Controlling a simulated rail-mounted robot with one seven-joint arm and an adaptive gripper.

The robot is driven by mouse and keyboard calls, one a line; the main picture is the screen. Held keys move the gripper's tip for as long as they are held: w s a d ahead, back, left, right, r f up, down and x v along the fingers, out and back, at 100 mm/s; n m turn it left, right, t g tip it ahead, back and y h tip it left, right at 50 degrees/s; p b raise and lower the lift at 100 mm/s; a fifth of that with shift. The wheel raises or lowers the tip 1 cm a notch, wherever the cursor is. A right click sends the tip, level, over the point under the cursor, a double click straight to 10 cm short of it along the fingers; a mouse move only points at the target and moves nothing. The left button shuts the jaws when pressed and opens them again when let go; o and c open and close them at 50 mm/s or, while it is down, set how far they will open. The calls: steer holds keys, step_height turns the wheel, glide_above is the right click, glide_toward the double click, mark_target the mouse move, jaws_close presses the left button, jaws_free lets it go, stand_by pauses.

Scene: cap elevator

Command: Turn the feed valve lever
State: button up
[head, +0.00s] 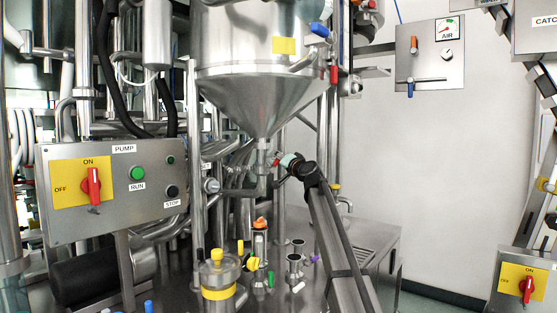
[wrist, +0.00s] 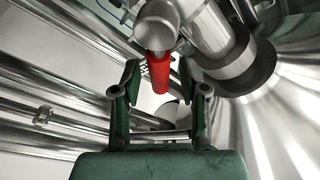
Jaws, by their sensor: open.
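A red lever (wrist: 159,73) on a round steel valve body (wrist: 157,25) shows in the wrist view, at the upper middle. I take it to be the feed valve lever, though no label shows. It points down the picture, in line with the gap between the fingers of my gripper (wrist: 161,82). The fingers are open on either side, apart from the lever. In the head view my gripper (head: 286,162) is beside the outlet pipe under the steel hopper (head: 258,95). A small red part (head: 276,162) shows there; my gripper hides most of the valve.
The pump panel (head: 115,190) with a red switch stands at left. A steel table below holds a yellow-banded jar (head: 219,292) and several small fittings. Pipes crowd the hopper. An air panel (head: 430,55) hangs on the wall; the wall area below it is clear.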

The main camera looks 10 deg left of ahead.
steer(key=v, duration=1.1)
steer(key=shift+s+d, duration=0.2)
steer(key=shift+s, duration=0.05)
steer(key=shift+f, duration=0.1)
